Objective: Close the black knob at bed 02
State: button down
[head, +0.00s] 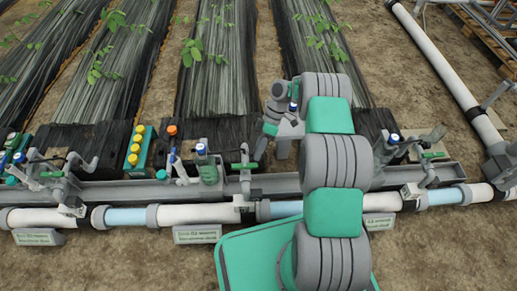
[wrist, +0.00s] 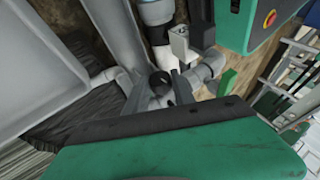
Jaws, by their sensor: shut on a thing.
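The black knob (wrist: 160,82) shows in the wrist view as a dark round end among grey fittings. My gripper (wrist: 162,90) is shut on it, one grey finger on each side. My green hand with its black edge fills the lower part of that view and hides what lies below. In the head view my arm stands in front of the middle of the pipe run. It hides the knob there, and the fingertips are not clear.
In the head view a grey trough (head: 120,192) and a white pipe (head: 195,215) run across.

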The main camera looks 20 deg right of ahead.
dwell(0.4)
jog(key=c, duration=1.1)
grip_release()
jog(key=shift+o, duration=0.2)
jog(key=shift+r, duration=0.1)
jog(key=s+r+p, duration=0.7)
jog(key=s+r, duration=0.5)
jog(key=s, duration=0.2)
jog(key=shift+r, duration=0.4)
